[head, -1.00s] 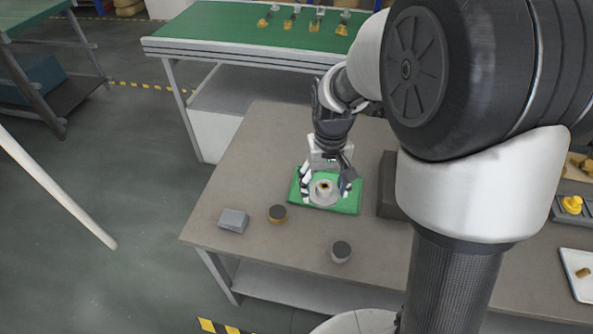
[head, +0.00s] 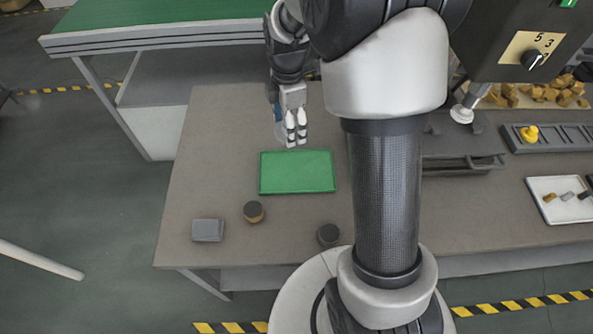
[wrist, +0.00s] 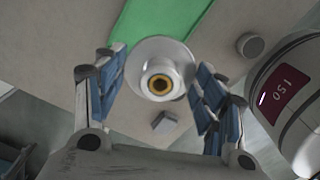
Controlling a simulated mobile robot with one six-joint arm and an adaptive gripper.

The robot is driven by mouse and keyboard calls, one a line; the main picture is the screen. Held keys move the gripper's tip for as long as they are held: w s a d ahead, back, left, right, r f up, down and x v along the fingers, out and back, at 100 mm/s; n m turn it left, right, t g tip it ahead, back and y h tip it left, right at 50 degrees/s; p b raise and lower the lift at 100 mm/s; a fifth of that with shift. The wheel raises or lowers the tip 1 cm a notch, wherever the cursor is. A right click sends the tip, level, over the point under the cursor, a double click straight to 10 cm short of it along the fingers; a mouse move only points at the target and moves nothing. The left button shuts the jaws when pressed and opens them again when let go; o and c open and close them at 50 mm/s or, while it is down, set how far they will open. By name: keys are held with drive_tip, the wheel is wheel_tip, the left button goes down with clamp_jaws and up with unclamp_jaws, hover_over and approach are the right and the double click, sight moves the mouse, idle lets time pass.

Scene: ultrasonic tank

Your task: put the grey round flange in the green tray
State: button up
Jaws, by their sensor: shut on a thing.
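The grey round flange (wrist: 163,52) shows in the wrist view as a pale disc with a raised hub and a gold-coloured centre. It lies between the fingers of my gripper (wrist: 161,66), which is shut on it. In the head view my gripper (head: 291,136) hangs near the back edge of the green tray (head: 297,187), and the flange is mostly hidden there by the fingers. The green tray is flat on the table and looks empty. Part of it also shows in the wrist view (wrist: 165,18), past the flange.
A white tray (head: 562,200) with small parts lies far right. The table (head: 205,150) left of the green tray is clear.

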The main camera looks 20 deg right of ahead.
sight(297, 171)
drive_tip(key=d+n, duration=0.1)
drive_tip(key=n, duration=0.1)
drive_tip(key=d+n, duration=0.1)
drive_tip(key=n, duration=0.1)
drive_tip(key=shift+w+d+f+n, duration=0.1)
drive_tip(key=shift+w+f+n, duration=0.05)
drive_tip(key=shift+w+n, duration=0.2)
drive_tip(key=shift+f, duration=0.15)
wheel_tip(297, 171, down, 20)
drive_tip(key=b, duration=0.6)
drive_tip(key=shift+w+d, duration=0.1)
drive_tip(key=o, duration=1.2)
